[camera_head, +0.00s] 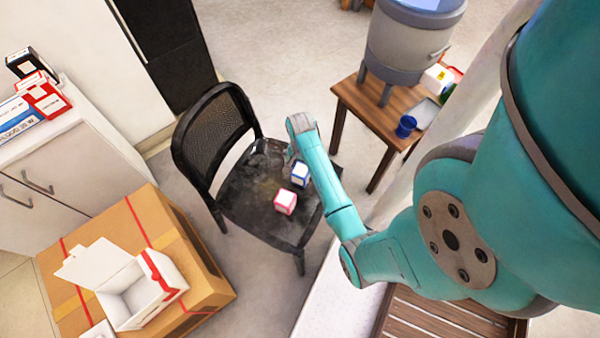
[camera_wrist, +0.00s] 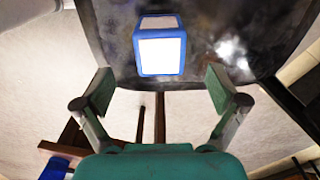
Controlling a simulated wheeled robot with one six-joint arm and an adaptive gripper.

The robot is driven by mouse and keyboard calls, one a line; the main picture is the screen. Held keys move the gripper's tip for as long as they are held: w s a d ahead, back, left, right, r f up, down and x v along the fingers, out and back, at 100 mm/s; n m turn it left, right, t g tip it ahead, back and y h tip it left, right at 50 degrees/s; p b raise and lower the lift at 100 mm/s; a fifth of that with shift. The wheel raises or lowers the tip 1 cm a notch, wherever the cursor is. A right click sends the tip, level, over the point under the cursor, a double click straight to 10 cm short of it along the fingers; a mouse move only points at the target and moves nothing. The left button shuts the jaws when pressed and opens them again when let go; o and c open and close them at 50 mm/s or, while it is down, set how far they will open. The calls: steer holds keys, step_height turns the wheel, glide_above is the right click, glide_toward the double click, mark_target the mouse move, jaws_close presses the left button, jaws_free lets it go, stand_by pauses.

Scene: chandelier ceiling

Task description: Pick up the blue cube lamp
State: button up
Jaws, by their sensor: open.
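The blue cube lamp (camera_head: 300,174) has a white glowing face with blue edges. It sits on the seat of the black chair (camera_head: 245,205). In the wrist view the blue cube lamp (camera_wrist: 160,48) lies ahead of my gripper (camera_wrist: 160,92), roughly centred between the two fingers. The fingers are spread wide with nothing between them. In the head view my gripper is beside the lamp, mostly hidden by my teal wrist, so the exact gap cannot be told.
A similar pink-edged cube (camera_head: 285,201) sits on the seat near the blue one. The chair's backrest (camera_head: 213,135) rises at the left. A wooden stool (camera_head: 385,115) with a grey dispenser (camera_head: 405,45) and a blue cup (camera_head: 405,126) stands right. A cardboard box (camera_head: 200,262) is lower left.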

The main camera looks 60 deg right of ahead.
mark_target(301, 169)
steer(key=shift+d+f, duration=0.15)
steer(key=shift+f, duration=4)
steer(key=c, duration=1.4)
